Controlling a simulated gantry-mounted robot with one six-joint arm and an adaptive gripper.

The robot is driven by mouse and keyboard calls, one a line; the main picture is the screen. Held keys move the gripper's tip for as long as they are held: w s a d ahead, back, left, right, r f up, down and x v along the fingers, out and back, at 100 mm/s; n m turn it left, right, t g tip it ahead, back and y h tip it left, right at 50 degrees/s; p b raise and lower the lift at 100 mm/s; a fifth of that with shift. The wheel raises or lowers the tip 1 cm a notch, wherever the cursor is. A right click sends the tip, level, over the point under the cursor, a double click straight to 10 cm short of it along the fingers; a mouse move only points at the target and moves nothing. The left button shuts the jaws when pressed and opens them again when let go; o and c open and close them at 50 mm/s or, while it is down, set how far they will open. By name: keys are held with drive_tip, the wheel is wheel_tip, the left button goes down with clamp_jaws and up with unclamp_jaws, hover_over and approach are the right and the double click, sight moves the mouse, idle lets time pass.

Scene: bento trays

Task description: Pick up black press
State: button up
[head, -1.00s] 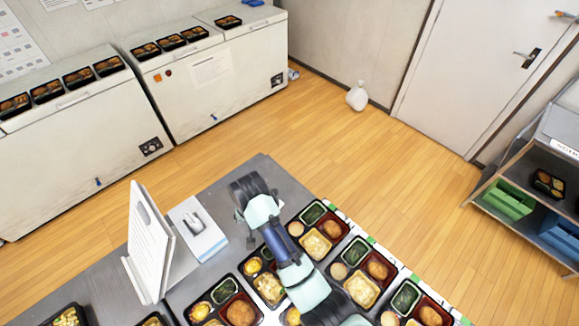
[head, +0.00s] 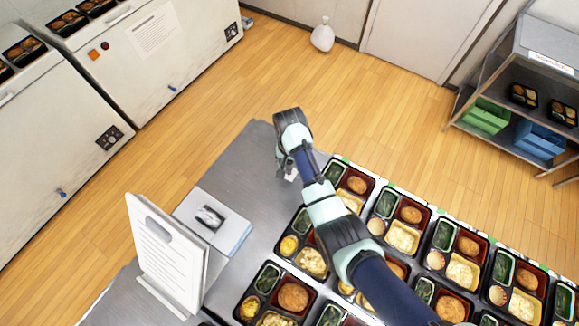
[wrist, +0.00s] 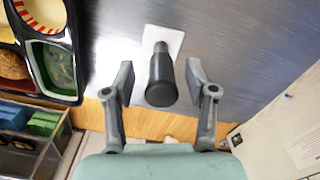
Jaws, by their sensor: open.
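The black press (wrist: 162,82) is a dark cylinder with a narrower neck, seen from above in the wrist view, by a small white square plate (wrist: 168,36) on the grey metal table. My gripper (wrist: 160,76) is open, with one finger on each side of the press and a visible gap on both sides. I cannot tell how high the fingertips are above the table. In the head view my gripper (head: 282,168) is at the table's far end. The white plate (head: 291,175) partly shows there, while the press itself is hidden by my arm.
Rows of filled bento trays (head: 336,167) cover the table's right side; one is close to my gripper in the wrist view (wrist: 74,70). A white box (head: 212,222) and an upright sign (head: 168,255) stand to the left. Bare grey table (head: 240,165) lies between.

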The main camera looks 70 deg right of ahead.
wheel_tip(320, 180, down, 3)
drive_tip(key=shift+r, duration=0.1)
clamp_jaws()
idle(0.3)
wheel_tip(320, 180, up, 20)
drive_tip(key=p, duration=0.8)
